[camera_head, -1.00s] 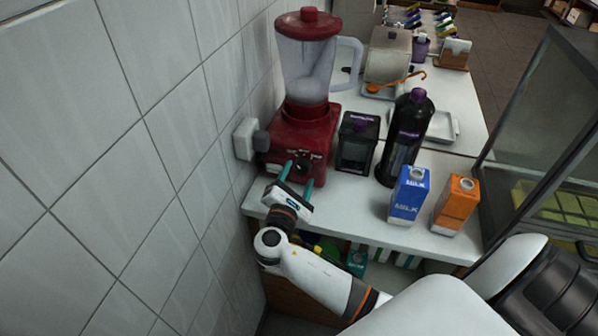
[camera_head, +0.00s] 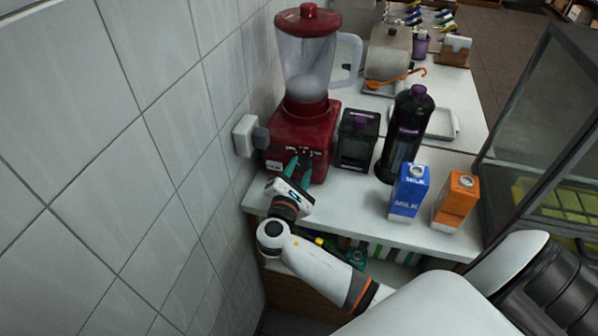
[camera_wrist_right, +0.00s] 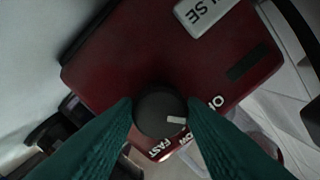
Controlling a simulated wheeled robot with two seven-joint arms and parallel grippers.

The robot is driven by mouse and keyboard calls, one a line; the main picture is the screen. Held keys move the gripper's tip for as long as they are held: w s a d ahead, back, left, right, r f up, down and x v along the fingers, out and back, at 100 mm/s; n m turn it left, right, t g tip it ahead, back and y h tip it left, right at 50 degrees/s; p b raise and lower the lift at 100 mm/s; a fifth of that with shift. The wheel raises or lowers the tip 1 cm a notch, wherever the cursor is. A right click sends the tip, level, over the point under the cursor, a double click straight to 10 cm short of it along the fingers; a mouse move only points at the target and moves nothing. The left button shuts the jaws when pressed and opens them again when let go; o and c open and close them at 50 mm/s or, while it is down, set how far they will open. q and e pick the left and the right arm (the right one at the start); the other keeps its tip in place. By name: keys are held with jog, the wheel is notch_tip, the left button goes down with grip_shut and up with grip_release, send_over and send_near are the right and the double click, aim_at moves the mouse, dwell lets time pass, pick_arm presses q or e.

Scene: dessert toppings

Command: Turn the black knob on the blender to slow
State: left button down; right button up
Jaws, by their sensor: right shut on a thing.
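The red blender (camera_head: 303,133) stands on the white counter against the tiled wall, with a clear jug and red lid. My right gripper (camera_head: 299,168) is at its front panel. In the right wrist view its teal fingers (camera_wrist_right: 160,115) are shut on the round black knob (camera_wrist_right: 158,108), one on each side. A white mark on the knob points to the right in that view. The labels FAST and OFF show beside the knob; another label is partly hidden by the right finger. The knob is hidden in the head view. My left gripper is not in view.
A dark canister (camera_head: 357,138), a black bottle (camera_head: 404,135), a blue milk carton (camera_head: 409,192) and an orange carton (camera_head: 455,200) stand right of the blender. A wall socket (camera_head: 245,135) is close on its left. The counter before the canister is clear.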

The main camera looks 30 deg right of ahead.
jog(key=m+b, duration=0.3)
jog(key=m, duration=0.1)
jog(key=shift+f+b, duration=0.25)
jog(key=shift+b, duration=0.05)
jog(key=shift+r+m+b, duration=0.2)
jog(key=shift+m+b, duration=1.25)
jog(key=shift+m, duration=0.25)
jog(key=o, duration=1)
jog(key=b+v, duration=0.2)
jog(key=v, duration=1)
